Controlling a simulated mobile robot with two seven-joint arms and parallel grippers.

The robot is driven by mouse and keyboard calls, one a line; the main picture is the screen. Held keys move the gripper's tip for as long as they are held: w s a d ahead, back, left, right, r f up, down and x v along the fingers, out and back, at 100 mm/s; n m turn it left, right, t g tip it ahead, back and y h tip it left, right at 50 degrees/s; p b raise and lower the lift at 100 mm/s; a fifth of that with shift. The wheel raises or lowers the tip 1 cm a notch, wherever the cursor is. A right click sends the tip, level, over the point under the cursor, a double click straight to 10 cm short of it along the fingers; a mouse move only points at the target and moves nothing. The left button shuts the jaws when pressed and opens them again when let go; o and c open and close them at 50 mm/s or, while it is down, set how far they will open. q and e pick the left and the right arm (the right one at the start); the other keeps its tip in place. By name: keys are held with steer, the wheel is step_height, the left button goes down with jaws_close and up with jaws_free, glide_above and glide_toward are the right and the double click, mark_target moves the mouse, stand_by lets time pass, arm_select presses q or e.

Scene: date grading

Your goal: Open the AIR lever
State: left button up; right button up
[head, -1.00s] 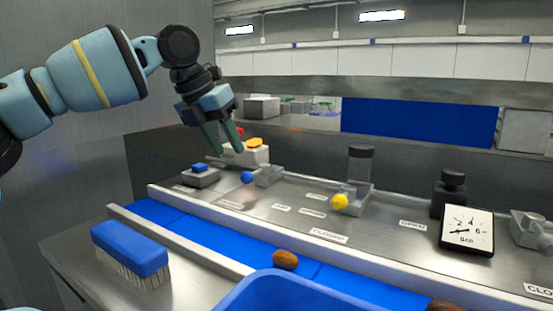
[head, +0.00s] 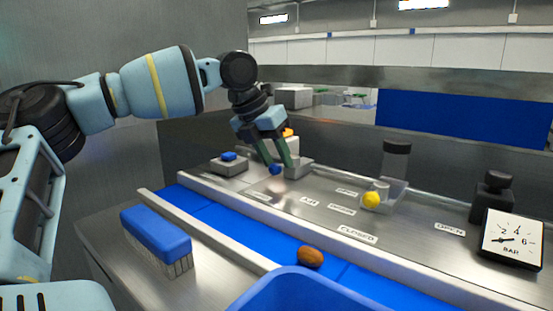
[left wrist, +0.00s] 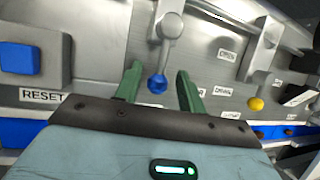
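The lever with a blue ball knob (head: 275,169) stands on the steel panel (head: 315,222) at the back left. In the left wrist view, the blue knob (left wrist: 157,84) hangs at the end of a grey rod. My right gripper is not in view.
A blue RESET button (head: 229,156) sits left of the lever. A yellow-knobbed lever (head: 372,199) stands to the right, before a dark-topped cylinder (head: 396,158). A pressure gauge (head: 512,240) is farther right. A blue brush (head: 156,233) and a blue bin (head: 300,288) are in front.

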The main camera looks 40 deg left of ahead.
arm_select(q)
steer(key=shift+w+f, duration=0.2)
steer(key=shift+f, duration=0.25)
steer(key=shift+c, duration=0.2)
steer(key=shift+d, duration=0.1)
steer(key=c, duration=0.7)
steer(key=shift+w+f, duration=0.1)
jaws_close()
